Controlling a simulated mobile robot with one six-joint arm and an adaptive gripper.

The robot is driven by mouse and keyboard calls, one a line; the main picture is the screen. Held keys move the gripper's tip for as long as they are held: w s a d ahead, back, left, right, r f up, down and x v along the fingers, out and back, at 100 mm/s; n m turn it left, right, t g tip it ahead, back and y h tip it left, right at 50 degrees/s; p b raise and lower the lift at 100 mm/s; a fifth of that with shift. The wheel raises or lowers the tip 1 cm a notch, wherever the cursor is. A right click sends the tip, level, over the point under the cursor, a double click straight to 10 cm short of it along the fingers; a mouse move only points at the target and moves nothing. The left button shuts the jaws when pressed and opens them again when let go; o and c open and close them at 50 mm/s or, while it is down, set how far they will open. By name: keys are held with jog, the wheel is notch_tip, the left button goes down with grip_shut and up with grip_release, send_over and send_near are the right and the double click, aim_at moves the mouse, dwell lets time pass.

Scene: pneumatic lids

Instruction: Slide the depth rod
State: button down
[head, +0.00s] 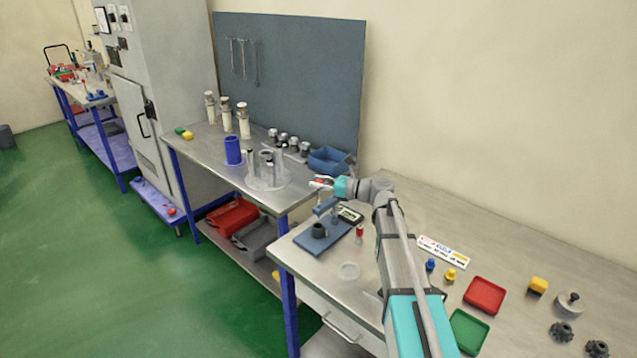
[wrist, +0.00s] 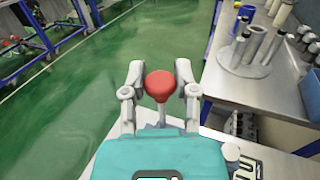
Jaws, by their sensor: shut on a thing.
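My gripper (head: 326,183) is at the top of a blue gauge stand (head: 325,243) on the near bench. In the wrist view, my gripper (wrist: 160,88) is shut on a red knob (wrist: 160,84), with one finger at each side. A thin grey rod (wrist: 162,115) shows just below the knob; its lower part is hidden by my gripper body. In the head view, the red knob (head: 319,181) shows small at my fingertips. The stand has a blue arm (head: 326,205) above its base. A dark round part (head: 319,231) sits on the base.
A small display box (head: 350,214) and a red-topped cylinder (head: 359,234) stand close to the stand. A clear disc (head: 348,271) lies in front. Red (head: 484,295) and green (head: 468,331) trays lie at the right. A second bench (head: 215,150) with cylinders adjoins at the left.

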jog(key=shift+w+r, duration=0.1)
jog(key=shift+r, duration=0.05)
jog(key=shift+c, duration=2)
grip_release()
jog(key=shift+d, duration=0.15)
jog(key=v, duration=1.2)
jog(key=shift+s, duration=0.2)
